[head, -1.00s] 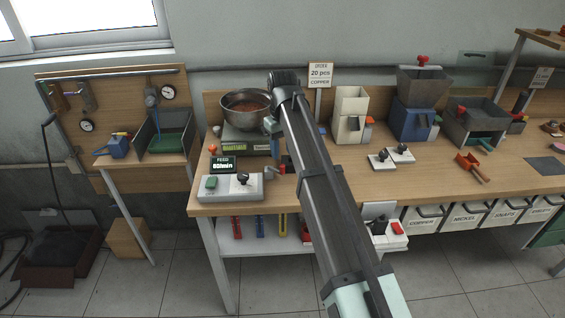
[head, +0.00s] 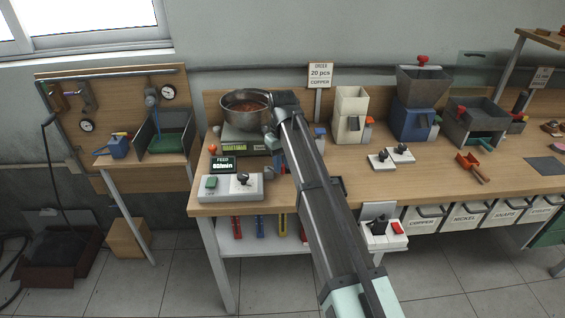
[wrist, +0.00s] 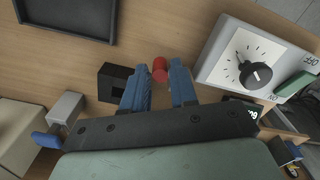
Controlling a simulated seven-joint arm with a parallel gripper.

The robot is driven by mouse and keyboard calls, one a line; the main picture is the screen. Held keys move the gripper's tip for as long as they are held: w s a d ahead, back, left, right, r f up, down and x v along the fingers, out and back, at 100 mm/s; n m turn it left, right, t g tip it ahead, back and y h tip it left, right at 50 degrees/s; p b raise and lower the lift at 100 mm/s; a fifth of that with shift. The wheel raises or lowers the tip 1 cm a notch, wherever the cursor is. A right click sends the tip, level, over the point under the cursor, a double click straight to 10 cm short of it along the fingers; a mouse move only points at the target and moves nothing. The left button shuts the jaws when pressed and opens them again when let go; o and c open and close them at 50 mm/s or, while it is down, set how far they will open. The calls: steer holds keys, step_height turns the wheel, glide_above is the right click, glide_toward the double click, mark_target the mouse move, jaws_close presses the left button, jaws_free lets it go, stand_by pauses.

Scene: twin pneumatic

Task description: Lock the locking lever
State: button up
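My gripper (wrist: 160,75) points down over the bench, with its two blue fingers a narrow distance apart. A red cylindrical knob (wrist: 160,68) shows between the fingertips in the wrist view. I take it to be the handle of the locking lever. A black block (wrist: 113,82) lies just left of the fingers; any link from it to the knob is hidden by the left finger. I cannot tell whether the fingers touch the knob. In the head view my arm covers most of this spot.
A white feed control box (head: 235,187) with a black dial (wrist: 257,75) stands close beside the gripper. A metal bowl (head: 240,106) sits on the device behind. A dark tray (wrist: 70,15) lies on the bench. A cream hopper (head: 350,115) stands to the right.

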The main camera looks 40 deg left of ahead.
jaws_close()
steer(key=shift+s, duration=0.1)
steer(key=s+m, duration=0.1)
steer(key=m, duration=0.1)
steer(key=shift+s+m, duration=0.1)
steer(key=shift+m, duration=0.3)
steer(key=shift+s+a+m, duration=0.15)
steer(key=shift+s+m, duration=0.2)
steer(key=shift+m, duration=0.45)
steer(key=shift+s+a+m, duration=0.1)
steer(key=shift+s+m, duration=0.25)
steer(key=shift+m, duration=0.45)
steer(key=shift+o, duration=1.6)
jaws_free()
step_height(320, 180, up, 14)
